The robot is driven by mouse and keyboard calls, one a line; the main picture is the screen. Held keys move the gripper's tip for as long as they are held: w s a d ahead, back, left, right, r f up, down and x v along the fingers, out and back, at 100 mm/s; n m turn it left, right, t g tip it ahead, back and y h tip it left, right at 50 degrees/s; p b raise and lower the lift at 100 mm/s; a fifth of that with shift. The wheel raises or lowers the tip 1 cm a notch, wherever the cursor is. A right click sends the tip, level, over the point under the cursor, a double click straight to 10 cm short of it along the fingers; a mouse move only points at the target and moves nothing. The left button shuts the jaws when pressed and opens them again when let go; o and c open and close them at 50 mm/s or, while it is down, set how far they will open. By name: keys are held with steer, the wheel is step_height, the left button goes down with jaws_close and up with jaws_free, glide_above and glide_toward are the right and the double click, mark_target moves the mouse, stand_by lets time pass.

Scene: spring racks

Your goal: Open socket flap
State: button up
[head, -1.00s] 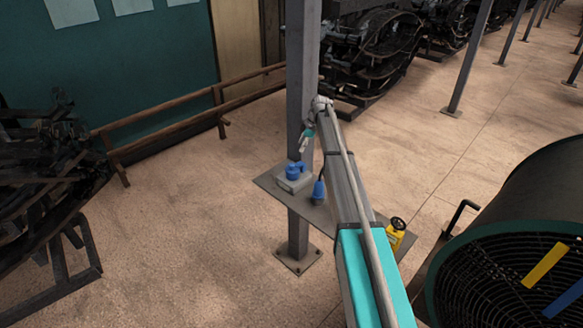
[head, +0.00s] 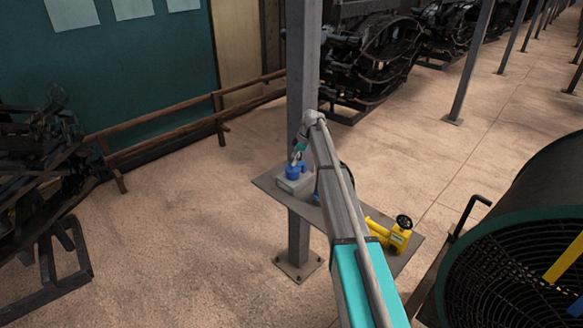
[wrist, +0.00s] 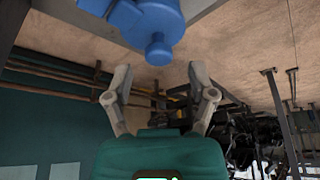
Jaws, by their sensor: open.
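The socket is a blue fitting (head: 295,170) on a grey box (head: 294,184), fixed on a small grey shelf on the post. In the wrist view the blue socket (wrist: 145,20) hangs at the top of the picture, with a round knob-like end pointing towards my jaws. My gripper (wrist: 158,80) is open, its two grey fingers spread to either side of that knob and a little short of it. In the head view my gripper (head: 296,156) is just above the blue socket. I cannot tell whether the flap is shut.
A blue plug is mostly hidden behind my arm. The steel post (head: 299,225) stands beside the socket. A large dark drum (head: 530,200) is at the right.

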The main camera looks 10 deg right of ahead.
steer(key=shift+b+x, duration=0.65)
steer(key=shift+x, duration=0.35)
